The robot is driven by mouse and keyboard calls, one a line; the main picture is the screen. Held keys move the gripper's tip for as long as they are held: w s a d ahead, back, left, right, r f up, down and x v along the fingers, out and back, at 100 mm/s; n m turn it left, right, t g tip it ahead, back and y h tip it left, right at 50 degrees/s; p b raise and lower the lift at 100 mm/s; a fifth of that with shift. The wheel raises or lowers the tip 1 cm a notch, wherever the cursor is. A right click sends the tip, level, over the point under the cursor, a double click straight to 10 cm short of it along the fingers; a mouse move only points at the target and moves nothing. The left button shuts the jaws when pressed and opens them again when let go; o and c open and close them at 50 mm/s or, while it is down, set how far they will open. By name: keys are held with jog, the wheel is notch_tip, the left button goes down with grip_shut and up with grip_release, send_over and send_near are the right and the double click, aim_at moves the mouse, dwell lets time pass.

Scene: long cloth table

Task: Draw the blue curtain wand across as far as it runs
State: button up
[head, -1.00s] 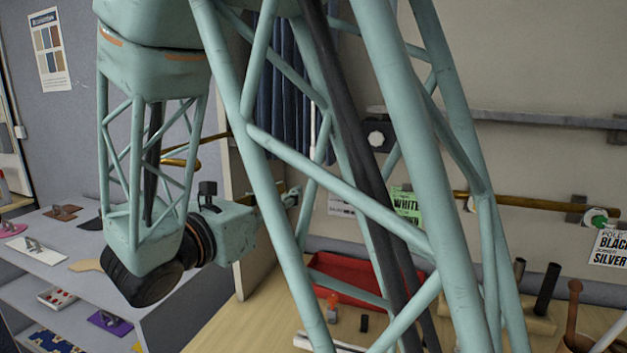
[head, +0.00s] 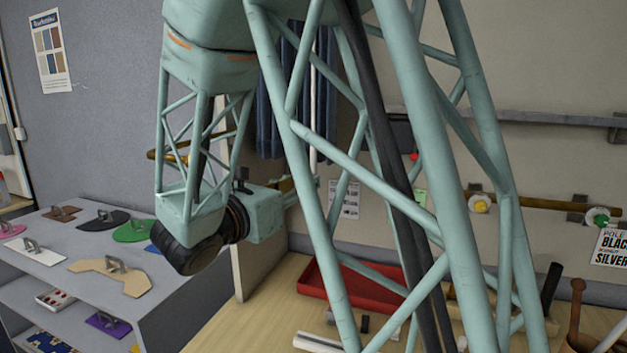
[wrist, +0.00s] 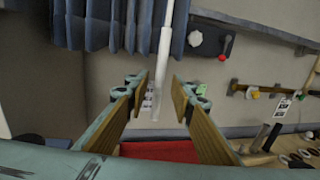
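The blue curtain (wrist: 95,25) hangs in pleats at the top left of the wrist view; part of it also shows behind my arm in the head view (head: 268,115). A thin white wand (wrist: 163,60) hangs at the curtain's right part, its lower end clear-looking. My gripper (wrist: 161,84) is open, with one wood-faced finger on each side of the wand's lower part in the wrist view. No contact shows, and I cannot tell whether the wand is truly between the fingers in depth. In the head view the white wand (head: 313,110) is partly hidden by my arm, and the fingers are mostly hidden.
A red tray (head: 375,288) lies on the wooden table below. A dark box with a red knob (wrist: 209,40) is on the wall right of the wand. A brass rail (head: 545,203) with coloured knobs is further right. A grey shelf (head: 55,225) with flat tools stands left.

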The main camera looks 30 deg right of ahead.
jog(key=shift+b+x, duration=0.4)
jog(key=shift+x, duration=2)
jog(key=shift+c, duration=0.2)
grip_shut()
